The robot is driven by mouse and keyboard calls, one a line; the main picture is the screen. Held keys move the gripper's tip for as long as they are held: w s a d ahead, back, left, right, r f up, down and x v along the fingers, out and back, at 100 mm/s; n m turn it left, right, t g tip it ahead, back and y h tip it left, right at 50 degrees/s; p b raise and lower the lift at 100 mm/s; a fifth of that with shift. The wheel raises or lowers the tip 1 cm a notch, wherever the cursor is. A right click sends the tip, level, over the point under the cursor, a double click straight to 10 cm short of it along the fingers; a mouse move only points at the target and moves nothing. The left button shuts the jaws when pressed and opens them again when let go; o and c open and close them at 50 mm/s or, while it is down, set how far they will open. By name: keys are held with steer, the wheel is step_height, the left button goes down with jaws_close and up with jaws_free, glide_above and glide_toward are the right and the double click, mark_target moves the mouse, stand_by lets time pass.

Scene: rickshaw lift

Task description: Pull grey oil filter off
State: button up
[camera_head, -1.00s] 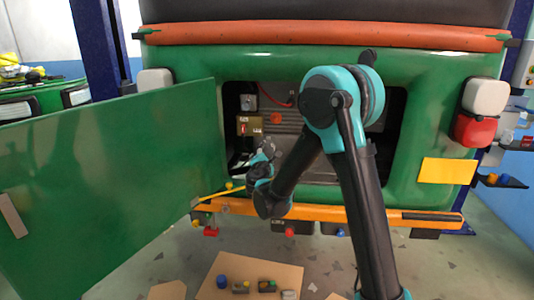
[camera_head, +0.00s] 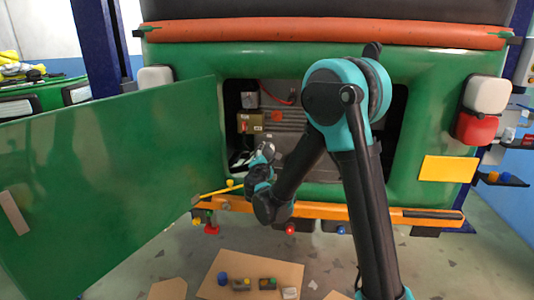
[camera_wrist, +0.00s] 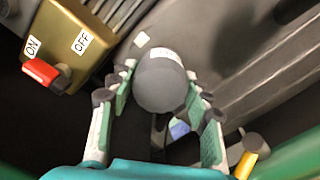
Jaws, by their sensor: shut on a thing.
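The grey oil filter (camera_wrist: 163,78) is a rounded grey cylinder in the middle of the wrist view. My gripper (camera_wrist: 157,92) has its teal-padded fingers on either side of it and is shut on it. In the head view my gripper (camera_head: 264,154) is at the left part of the open engine bay (camera_head: 300,150). The filter cannot be made out clearly there. Whether the filter is still seated on its mount is hidden in the wrist view.
A brass switch box (camera_wrist: 75,35) with a red ON/OFF lever (camera_wrist: 42,72) is close left of my gripper. A yellow-ended handle (camera_wrist: 245,165) is at lower right. The open green door (camera_head: 110,180) stands left. An orange bumper (camera_head: 330,212) crosses below the bay.

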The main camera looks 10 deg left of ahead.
mark_target(266, 155)
steer(key=shift+s, duration=0.35)
steer(key=shift+s+a, duration=0.1)
steer(key=shift+s, duration=2.4)
